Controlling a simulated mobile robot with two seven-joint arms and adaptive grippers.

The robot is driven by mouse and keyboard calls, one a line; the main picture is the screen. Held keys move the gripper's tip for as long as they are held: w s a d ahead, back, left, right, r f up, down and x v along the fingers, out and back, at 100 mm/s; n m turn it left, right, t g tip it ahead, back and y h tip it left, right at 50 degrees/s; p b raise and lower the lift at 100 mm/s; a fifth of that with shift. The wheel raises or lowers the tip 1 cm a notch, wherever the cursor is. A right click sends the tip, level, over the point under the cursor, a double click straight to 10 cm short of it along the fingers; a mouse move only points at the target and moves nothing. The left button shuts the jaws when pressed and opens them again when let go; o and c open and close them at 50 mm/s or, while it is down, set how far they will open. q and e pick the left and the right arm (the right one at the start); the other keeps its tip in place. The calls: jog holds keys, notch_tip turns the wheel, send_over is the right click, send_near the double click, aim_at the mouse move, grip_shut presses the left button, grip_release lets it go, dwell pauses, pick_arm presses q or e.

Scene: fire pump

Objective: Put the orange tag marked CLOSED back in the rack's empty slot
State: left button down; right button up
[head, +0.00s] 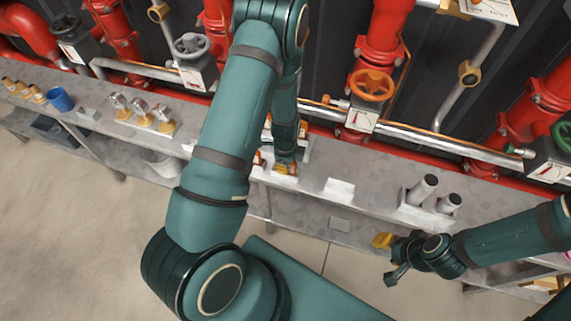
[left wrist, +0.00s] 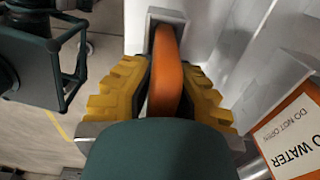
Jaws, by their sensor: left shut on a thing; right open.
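In the left wrist view, the orange tag (left wrist: 165,72) is edge-on between the yellow fingers of my left gripper (left wrist: 160,90), which is shut on it. Its CLOSED marking does not show. Its far end is beside or within a grey squared frame (left wrist: 178,15); I cannot tell whether it is in a slot. A white and orange tag (left wrist: 290,135) reading "DO NOT OPEN" and "WATER" is at the right. In the head view, my left gripper (head: 286,169) is low at the bench, and my arm hides much of the rack. My right gripper (head: 389,260) is open and empty before the bench.
The grey bench (head: 320,165) runs along red pipes and valves. A white block (head: 339,188) and a holder with two grey cylinders (head: 425,188) stand to the right. An orange handwheel (head: 372,85) is behind.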

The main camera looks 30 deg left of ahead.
pick_arm(q)
jog(key=shift+f, duration=0.15)
jog(key=c, duration=1.1)
grip_release()
jog(key=shift+r, duration=0.2)
notch_tip(320, 180, up, 12)
jog(key=p, duration=0.3)
jog(key=shift+f, duration=0.15)
jog(key=s+d+f+n+h, duration=0.1)
jog(key=s+d+n, duration=0.2)
jog(key=d+n, duration=0.2)
jog(key=s+d+f+n+t+h, duration=0.1)
jog(key=s+d+f+n, duration=0.1)
jog(key=s+d+n, duration=0.2)
jog(key=s+d+f+n+h, duration=0.1)
jog(key=s+d+n+h, duration=0.1)
jog(key=d+n, duration=0.6)
jog(key=shift+s+d+f, duration=0.1)
jog(key=shift+s+d, duration=0.05)
jog(key=shift+s, duration=0.25)
jog(key=shift+s+d+f, duration=0.1)
jog(key=shift+s+d, duration=0.05)
jog(key=shift+s, duration=0.25)
